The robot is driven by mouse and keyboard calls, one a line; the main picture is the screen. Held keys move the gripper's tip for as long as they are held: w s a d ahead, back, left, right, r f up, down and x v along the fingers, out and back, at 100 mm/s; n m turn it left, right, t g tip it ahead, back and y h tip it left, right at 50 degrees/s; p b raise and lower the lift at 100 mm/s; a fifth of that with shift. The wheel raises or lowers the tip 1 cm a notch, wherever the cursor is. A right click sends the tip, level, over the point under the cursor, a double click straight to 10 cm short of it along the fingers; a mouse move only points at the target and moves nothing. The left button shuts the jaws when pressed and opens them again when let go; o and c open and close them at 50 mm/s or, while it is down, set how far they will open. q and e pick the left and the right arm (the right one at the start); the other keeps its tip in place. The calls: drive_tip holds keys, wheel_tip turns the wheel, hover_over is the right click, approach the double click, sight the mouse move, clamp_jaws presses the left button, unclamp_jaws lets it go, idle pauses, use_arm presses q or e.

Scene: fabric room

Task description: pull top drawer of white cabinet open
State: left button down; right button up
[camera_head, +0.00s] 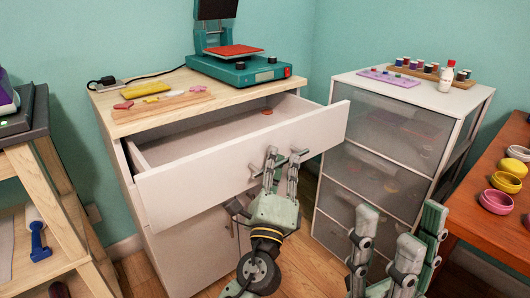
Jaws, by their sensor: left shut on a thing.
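The white cabinet (188,255) stands in the middle with a light wood top. Its top drawer (190,190) is pulled well out, and its inside shows, with a small red item at the back right. My right gripper (398,225) is at the lower right, in front of the grey drawer unit. Its fingers are spread apart with nothing seen between them.
A teal heat press (240,68) and craft pieces sit on the cabinet top. A grey drawer unit (385,155) stands close at the right. A wooden shelf (55,170) is at the left, and an orange table (500,225) with bowls at the far right.

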use_arm(q)
drive_tip(key=shift+s+d+f, duration=0.1)
drive_tip(key=shift+s+d, duration=0.65)
drive_tip(key=shift+s, duration=0.3)
drive_tip(key=shift+s+d+f, duration=0.1)
drive_tip(key=shift+s+d, duration=0.65)
drive_tip(key=shift+s, duration=0.3)
drive_tip(key=c, duration=2.2)
unclamp_jaws()
drive_tip(key=shift+o, duration=0.4)
drive_tip(key=shift+r, duration=0.1)
drive_tip(key=v, duration=1.2)
